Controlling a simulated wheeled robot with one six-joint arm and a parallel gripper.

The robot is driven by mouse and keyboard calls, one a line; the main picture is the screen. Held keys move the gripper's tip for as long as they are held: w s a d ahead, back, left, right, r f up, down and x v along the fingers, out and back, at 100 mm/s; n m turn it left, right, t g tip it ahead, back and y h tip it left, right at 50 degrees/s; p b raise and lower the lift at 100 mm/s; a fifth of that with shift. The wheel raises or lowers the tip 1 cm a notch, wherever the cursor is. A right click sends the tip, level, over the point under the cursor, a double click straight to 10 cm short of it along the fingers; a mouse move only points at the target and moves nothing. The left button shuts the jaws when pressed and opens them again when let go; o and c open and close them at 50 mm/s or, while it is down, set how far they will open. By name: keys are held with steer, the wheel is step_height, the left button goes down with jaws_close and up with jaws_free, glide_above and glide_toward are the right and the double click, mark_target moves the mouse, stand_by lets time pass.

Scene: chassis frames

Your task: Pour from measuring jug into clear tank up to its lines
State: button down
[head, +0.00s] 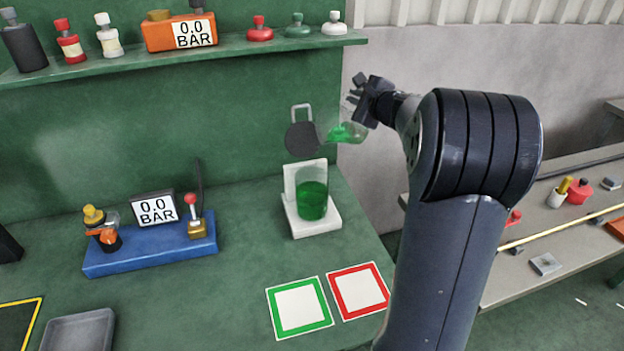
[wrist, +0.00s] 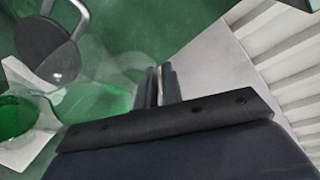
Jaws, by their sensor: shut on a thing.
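The clear tank (head: 312,178) stands upright on a white stand and holds green liquid in its lower part; I cannot make out its lines. The measuring jug (head: 350,133) is transparent, with green liquid inside. It is tipped to the left, above and right of the tank. My gripper (head: 358,98) is shut on the jug at its upper right side. In the wrist view the fingers (wrist: 160,86) are close together and the see-through jug (wrist: 105,75) lies left of them. The tank's green liquid (wrist: 14,117) shows at the left edge. I see no clear falling stream.
A dark round disc with a grey handle (head: 302,138) is just left of the jug. A blue base with a gauge (head: 150,250) stands left of the tank. Green-framed (head: 299,307) and red-framed (head: 358,291) squares lie empty in front. A shelf (head: 220,48) runs above.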

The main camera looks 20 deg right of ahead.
steer(key=shift+s+a+r+t+b, duration=0.1)
steer(key=shift+a+r+t+b, duration=0.2)
steer(key=shift+b, duration=0.1)
steer(key=shift+r+n, duration=0.1)
steer(key=shift+n, duration=0.2)
steer(key=shift+s+a+b, duration=0.1)
steer(key=shift+a+b, duration=0.05)
steer(key=shift+b, duration=0.4)
steer(key=shift+s+a+n+b, duration=0.1)
steer(key=shift+a+n+b, duration=0.15)
steer(key=shift+n+b, duration=0.2)
steer(key=d+m+p, duration=0.1)
steer(key=p, duration=0.2)
steer(key=w+d+f+m+g+p, duration=0.1)
steer(key=m+p, duration=0.1)
steer(key=p, duration=0.2)
steer(key=shift+w+d, duration=0.15)
steer(key=shift+d, duration=0.25)
steer(key=shift+f+y, duration=0.4)
steer(key=shift+d+f+m+p, duration=0.1)
steer(key=shift+d+m+p, duration=0.15)
steer(key=shift+p, duration=0.3)
steer(key=shift+w+d+f+m+g, duration=0.15)
steer(key=shift+f+m+g, duration=0.15)
steer(key=shift+f, duration=0.2)
